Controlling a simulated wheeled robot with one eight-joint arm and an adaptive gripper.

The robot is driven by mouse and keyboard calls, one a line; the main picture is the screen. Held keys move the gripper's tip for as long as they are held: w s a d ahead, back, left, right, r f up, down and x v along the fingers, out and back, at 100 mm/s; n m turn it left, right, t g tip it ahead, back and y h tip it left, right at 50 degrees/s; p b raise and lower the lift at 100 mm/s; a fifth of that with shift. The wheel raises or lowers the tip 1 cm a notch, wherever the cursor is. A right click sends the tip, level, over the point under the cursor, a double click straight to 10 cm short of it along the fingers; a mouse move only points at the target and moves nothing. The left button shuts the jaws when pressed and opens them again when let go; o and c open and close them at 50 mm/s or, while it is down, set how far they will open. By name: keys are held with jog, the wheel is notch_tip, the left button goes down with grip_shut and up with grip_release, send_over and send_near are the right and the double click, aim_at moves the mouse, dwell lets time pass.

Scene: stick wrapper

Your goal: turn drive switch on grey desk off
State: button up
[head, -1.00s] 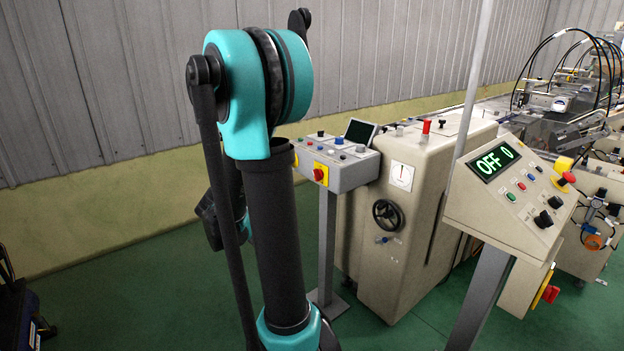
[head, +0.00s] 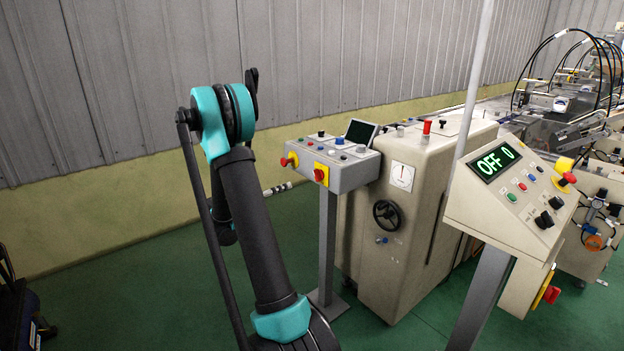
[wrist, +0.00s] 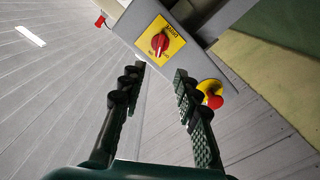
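The grey desk (head: 345,178) is a grey control box on a post, right of my arm in the head view. The drive switch (head: 320,173) is a red rotary knob on a yellow plate on its front face. In the wrist view the drive switch (wrist: 160,42) lies just beyond the fingertips, its handle slightly slanted. My gripper (wrist: 160,70) is open and empty, its two dark fingers spread below the switch in the picture. They appear apart from it. In the head view my arm hides most of the gripper.
A red mushroom button (head: 288,160) sticks out of the desk's left side; it also shows near the right finger in the wrist view (wrist: 214,100). A beige machine (head: 400,230) with a handwheel stands right of the desk. A beige panel (head: 515,200) reads "OFF 0". Open green floor lies left.

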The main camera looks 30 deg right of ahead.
aim_at(315, 176)
jog(key=d, duration=0.9)
jog(key=w+d, duration=0.1)
jog(key=d, duration=0.4)
jog(key=shift+d, duration=0.1)
grip_shut()
